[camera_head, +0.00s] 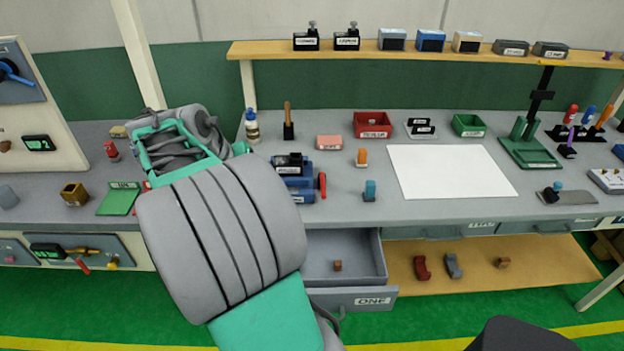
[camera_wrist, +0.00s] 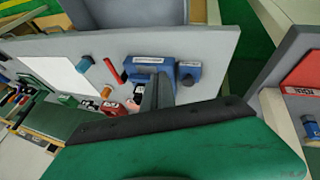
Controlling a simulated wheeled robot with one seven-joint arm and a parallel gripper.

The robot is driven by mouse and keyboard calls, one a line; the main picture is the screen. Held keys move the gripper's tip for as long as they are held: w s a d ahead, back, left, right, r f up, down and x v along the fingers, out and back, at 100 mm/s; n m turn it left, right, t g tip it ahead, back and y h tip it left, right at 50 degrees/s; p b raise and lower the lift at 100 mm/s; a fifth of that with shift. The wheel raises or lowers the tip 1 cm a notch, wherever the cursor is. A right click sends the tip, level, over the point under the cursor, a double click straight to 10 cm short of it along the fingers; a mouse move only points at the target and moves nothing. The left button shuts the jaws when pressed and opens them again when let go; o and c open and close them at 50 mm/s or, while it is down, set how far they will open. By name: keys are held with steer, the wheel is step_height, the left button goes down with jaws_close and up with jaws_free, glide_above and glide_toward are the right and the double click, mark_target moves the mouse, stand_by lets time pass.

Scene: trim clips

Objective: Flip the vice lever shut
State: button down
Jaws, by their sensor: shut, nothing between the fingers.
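The blue vice (camera_head: 298,186) stands near the front of the grey bench, just right of my raised arm in the head view. Its red lever (camera_head: 322,184) is on its right side and looks roughly upright. In the wrist view the vice (camera_wrist: 150,66) has a white label, and the red lever (camera_wrist: 113,69) sticks out to its left. My gripper (camera_wrist: 157,86) shows in the wrist view with its grey fingers shut and empty. The fingertips overlap the vice's near edge in the picture; I cannot tell if they touch it. My arm hides the gripper in the head view.
An open drawer (camera_head: 351,299) marked ONE, with a small brown block, juts out below the vice. A teal item (camera_head: 370,191) and an orange one (camera_head: 362,158) stand right of the lever. A white sheet (camera_head: 450,172) lies further right.

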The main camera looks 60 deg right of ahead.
mark_target(322, 191)
steer(key=s+d+m+g, duration=0.2)
steer(key=s+d, duration=0.3)
steer(key=d, duration=0.1)
steer(key=shift+r+m, duration=0.3)
steer(key=shift+r, duration=0.1)
steer(key=shift+d, duration=0.15)
steer(key=x, duration=0.4)
steer(key=s+p+x, duration=0.1)
steer(key=x, duration=0.2)
steer(key=s+r+p+x, duration=0.1)
steer(key=x, duration=0.3)
steer(key=shift+s+d+f, duration=0.2)
steer(key=shift+s+d, duration=0.15)
steer(key=shift+d, duration=0.2)
steer(key=shift+s+d+f, duration=0.15)
steer(key=shift+s+f, duration=0.05)
steer(key=shift+d, duration=0.1)
steer(key=shift+s, duration=0.1)
